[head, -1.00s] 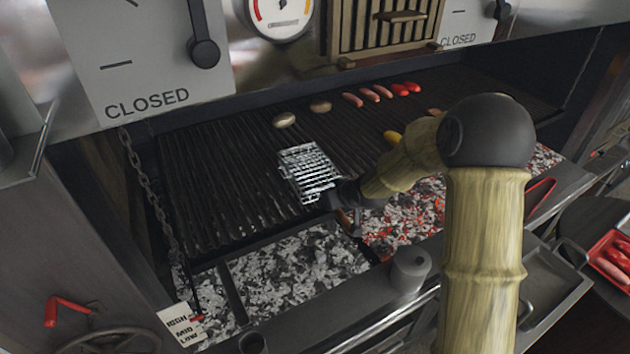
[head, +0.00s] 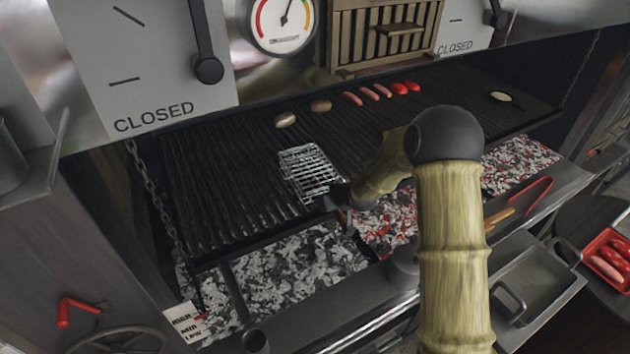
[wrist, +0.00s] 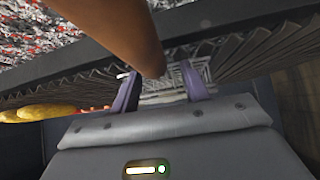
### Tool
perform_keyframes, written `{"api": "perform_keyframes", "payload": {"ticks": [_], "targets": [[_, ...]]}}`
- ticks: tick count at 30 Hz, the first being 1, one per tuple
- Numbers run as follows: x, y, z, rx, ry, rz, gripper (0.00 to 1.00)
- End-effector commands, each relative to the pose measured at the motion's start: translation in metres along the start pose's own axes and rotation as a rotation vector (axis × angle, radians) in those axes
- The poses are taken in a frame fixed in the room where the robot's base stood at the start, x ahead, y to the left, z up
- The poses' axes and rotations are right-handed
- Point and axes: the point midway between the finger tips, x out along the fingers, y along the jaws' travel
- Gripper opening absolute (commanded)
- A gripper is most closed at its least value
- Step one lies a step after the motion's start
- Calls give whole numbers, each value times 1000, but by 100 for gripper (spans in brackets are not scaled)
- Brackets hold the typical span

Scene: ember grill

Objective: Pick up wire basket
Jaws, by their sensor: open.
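The wire basket (head: 310,174) lies flat on the dark grill grate, a silvery mesh rectangle left of my arm. My gripper (head: 336,194) is at the basket's near right corner. In the wrist view my gripper (wrist: 160,86) has its two purple fingers apart, with part of the wire basket's mesh (wrist: 178,82) showing beyond and between them. A thick brown handle (wrist: 112,32) runs from the top edge down between the fingertips. A small brown piece of it shows below my gripper in the head view. I cannot tell whether the fingers touch it.
Mushrooms (head: 320,105), sausages (head: 369,93) and red peppers (head: 405,87) lie at the back of the grate. Hot coals (head: 385,220) lie below its front edge. A grey metal pan (head: 535,282) and a red tray (head: 608,257) stand at the right. The left grate is clear.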

Motion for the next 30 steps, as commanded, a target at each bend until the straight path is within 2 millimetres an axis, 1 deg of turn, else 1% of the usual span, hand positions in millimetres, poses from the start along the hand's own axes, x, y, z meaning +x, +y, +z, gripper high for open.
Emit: {"api": "perform_keyframes", "payload": {"ticks": [10, 11, 12, 17, 18, 30], "targets": [[0, 0, 0, 0, 0, 0, 45], [0, 0, 0, 0, 0, 0, 42], [0, 0, 0, 0, 0, 0, 34], [0, 0, 0, 0, 0, 0, 2], [0, 0, 0, 0, 0, 0, 0], [-3, 0, -5, 0, 6, 0, 0]]}}
